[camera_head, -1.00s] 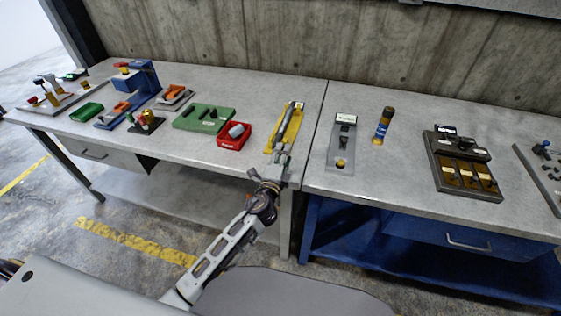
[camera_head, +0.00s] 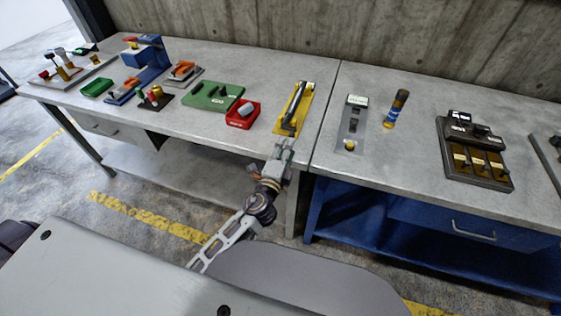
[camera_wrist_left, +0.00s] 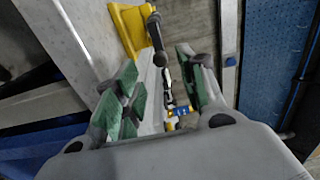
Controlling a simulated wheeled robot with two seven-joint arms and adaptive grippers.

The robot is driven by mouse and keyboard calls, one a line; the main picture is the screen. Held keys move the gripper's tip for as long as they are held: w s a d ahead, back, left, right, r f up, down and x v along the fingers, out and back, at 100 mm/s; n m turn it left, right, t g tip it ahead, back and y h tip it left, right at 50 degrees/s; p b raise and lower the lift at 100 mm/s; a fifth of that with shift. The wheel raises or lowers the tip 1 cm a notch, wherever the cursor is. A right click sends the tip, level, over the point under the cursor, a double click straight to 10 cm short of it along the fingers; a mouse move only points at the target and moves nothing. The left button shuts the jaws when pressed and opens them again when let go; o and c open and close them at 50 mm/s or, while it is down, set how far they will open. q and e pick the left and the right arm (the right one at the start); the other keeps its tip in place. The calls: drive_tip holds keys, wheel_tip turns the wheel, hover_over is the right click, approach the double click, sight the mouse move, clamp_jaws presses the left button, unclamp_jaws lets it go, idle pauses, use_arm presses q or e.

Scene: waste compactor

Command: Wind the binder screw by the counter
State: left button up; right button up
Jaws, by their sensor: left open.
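A long yellow fixture (camera_head: 305,99) with a dark bar (camera_head: 293,116) along it lies at the right end of the left table. I take this bar assembly for the binder screw. My left gripper (camera_head: 284,148) is at the table's front edge, just in front of the fixture's near end. In the left wrist view the gripper (camera_wrist_left: 162,95) is open, with green-padded fingers apart and nothing held. The yellow fixture (camera_wrist_left: 128,30) and dark bar (camera_wrist_left: 154,38) show beyond the fingers, at the top. Contact with the bar is not visible. My right gripper is not in view.
A red bin (camera_head: 243,114), a green block (camera_head: 212,96) and other fixtures stand to the left. A grey plate (camera_head: 352,125) with a labelled box, a dark cylinder (camera_head: 396,108) and a dark tray (camera_head: 475,150) stand on the right table. A concrete wall is behind.

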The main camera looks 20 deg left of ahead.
use_arm(q)
drive_tip(key=shift+s+a, duration=0.1)
drive_tip(key=shift+s, duration=2.5)
